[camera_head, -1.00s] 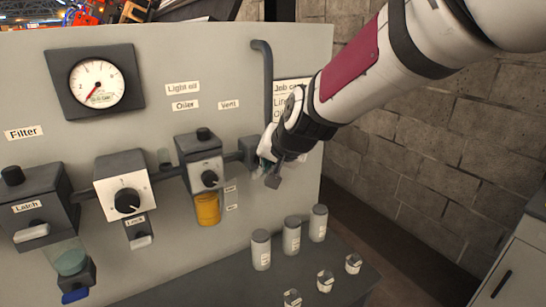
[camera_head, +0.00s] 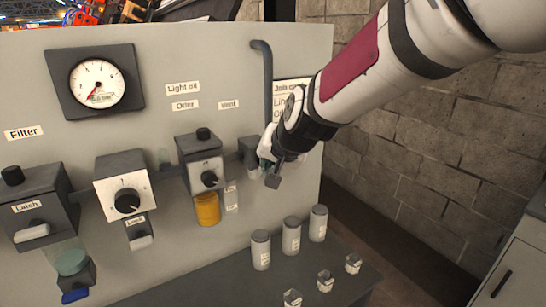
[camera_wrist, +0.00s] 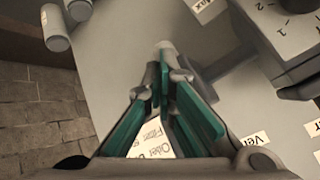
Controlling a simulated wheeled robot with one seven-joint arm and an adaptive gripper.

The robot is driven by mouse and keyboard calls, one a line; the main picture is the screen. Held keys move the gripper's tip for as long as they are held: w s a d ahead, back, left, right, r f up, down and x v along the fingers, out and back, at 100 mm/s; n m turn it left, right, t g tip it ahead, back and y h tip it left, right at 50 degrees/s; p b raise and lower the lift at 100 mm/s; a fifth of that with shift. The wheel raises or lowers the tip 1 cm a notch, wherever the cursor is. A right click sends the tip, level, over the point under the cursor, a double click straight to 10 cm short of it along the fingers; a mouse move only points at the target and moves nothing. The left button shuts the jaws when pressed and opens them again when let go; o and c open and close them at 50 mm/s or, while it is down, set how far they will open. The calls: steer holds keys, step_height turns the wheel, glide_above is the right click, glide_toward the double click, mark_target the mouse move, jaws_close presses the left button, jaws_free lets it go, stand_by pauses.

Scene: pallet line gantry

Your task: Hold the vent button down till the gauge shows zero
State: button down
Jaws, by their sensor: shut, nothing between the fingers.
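The round white gauge (camera_head: 98,83) sits in a dark square frame at the panel's upper left. Its red needle points to the lower left, near the low end of the scale; I cannot read it exactly. The Vent label (camera_head: 228,104) is on the panel, and part of it shows in the wrist view (camera_wrist: 256,139). My gripper (camera_head: 273,172) is shut and empty, close to the panel at the right end of the pipe. In the wrist view its green-padded fingers (camera_wrist: 165,85) are together near a dark fitting. I cannot make out the vent button or whether I touch it.
The grey panel (camera_head: 200,60) carries a dark vertical pipe (camera_head: 267,85), a black-knobbed unit (camera_head: 203,165), a white dial box (camera_head: 124,187) and the Latch box (camera_head: 35,205). Several grey canisters (camera_head: 291,234) and small blocks stand on the shelf below. A block wall (camera_head: 440,150) is at right.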

steer(key=shift+s, duration=0.1)
stand_by(0.8)
steer(key=shift+s+d, duration=0.55)
steer(key=shift+s, duration=0.15)
steer(key=shift+s+d+b, duration=0.4)
steer(key=shift+s+d, duration=0.3)
steer(key=shift+s, duration=0.35)
steer(key=shift+s+d+b, duration=0.35)
steer(key=shift+s+d, duration=0.35)
steer(key=shift+s, duration=0.35)
steer(key=s+d+r+n+g+h, duration=0.1)
steer(key=s+d+h, duration=0.3)
steer(key=s+d, duration=1.5)
steer(key=s+g, duration=0.1)
steer(key=s, duration=0.2)
steer(key=shift+s+d+n+g, duration=0.2)
steer(key=shift+d+n+g, duration=0.1)
steer(key=shift+n, duration=0.1)
steer(key=shift+r, duration=0.1)
